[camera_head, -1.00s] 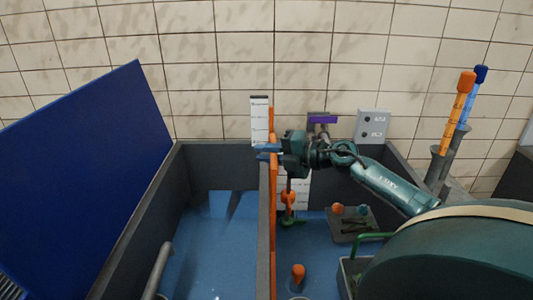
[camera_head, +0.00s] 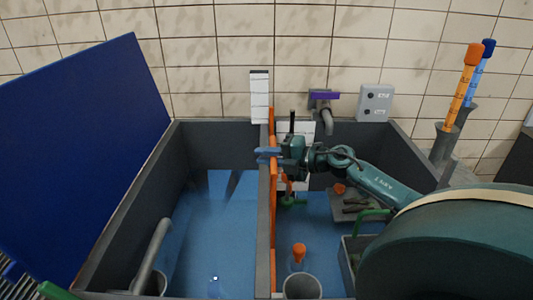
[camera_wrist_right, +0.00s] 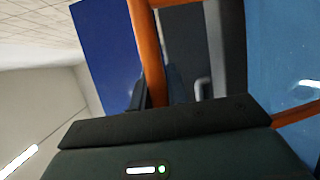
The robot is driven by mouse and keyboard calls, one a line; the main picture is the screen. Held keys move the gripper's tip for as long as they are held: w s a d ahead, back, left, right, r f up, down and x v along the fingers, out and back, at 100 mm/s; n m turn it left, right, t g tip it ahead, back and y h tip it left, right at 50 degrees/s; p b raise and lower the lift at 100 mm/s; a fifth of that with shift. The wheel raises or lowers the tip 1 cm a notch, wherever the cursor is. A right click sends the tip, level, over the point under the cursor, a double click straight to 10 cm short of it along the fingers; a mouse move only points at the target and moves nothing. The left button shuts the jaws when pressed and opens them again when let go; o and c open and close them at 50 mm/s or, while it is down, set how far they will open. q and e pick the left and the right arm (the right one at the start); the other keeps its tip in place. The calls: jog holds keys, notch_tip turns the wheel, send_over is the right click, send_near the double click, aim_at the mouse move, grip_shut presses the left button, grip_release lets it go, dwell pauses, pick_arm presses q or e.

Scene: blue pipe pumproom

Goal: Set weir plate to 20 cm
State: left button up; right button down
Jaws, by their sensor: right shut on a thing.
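The weir plate (camera_head: 272,215) is an orange upright plate on the dividing wall between two basins, seen nearly edge-on. My right gripper (camera_head: 268,153), with blue fingertips, is shut on its orange upper part. In the right wrist view an orange bar (camera_wrist_right: 146,50) runs up from between the fingers. A white scale (camera_head: 259,97) hangs on the back wall just left of the plate's top. A second white scale stands behind the gripper, partly hidden. Their markings are too small to read. My left gripper is not in view.
The left basin (camera_head: 225,235) holds blue water and a grey pipe (camera_head: 152,252). A blue panel (camera_head: 85,150) leans at left. Orange and blue rods (camera_head: 466,80) stand at right.

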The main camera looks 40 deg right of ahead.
jog(key=c, duration=1.4)
grip_release()
jog(key=shift+r, duration=0.1)
jog(key=shift+o, duration=0.2)
jog(key=shift+s+d, duration=0.1)
jog(key=v, duration=1.3)
